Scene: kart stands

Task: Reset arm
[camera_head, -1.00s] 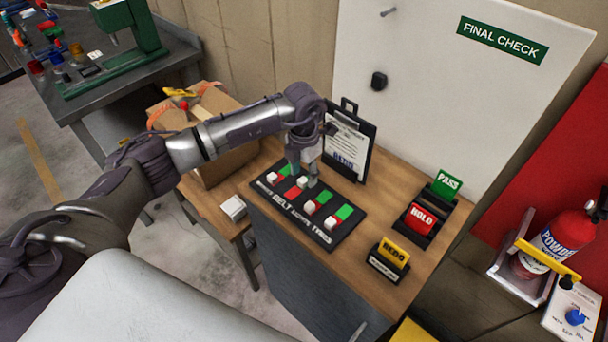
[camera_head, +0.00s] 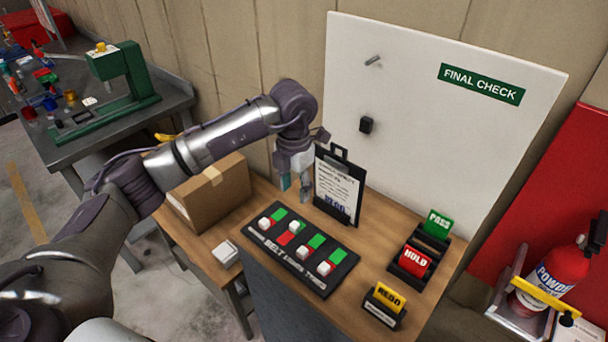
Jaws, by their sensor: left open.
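My left arm comes in from the left and bends down over the wooden table. Its gripper (camera_head: 295,187) is open and empty, raised above the back edge of the black switch panel (camera_head: 290,262), just left of the clipboard (camera_head: 338,187). The panel lies flat on the table with a row of white knobs on red and green fields. My right gripper is out of view.
A white board (camera_head: 430,130) rises behind.

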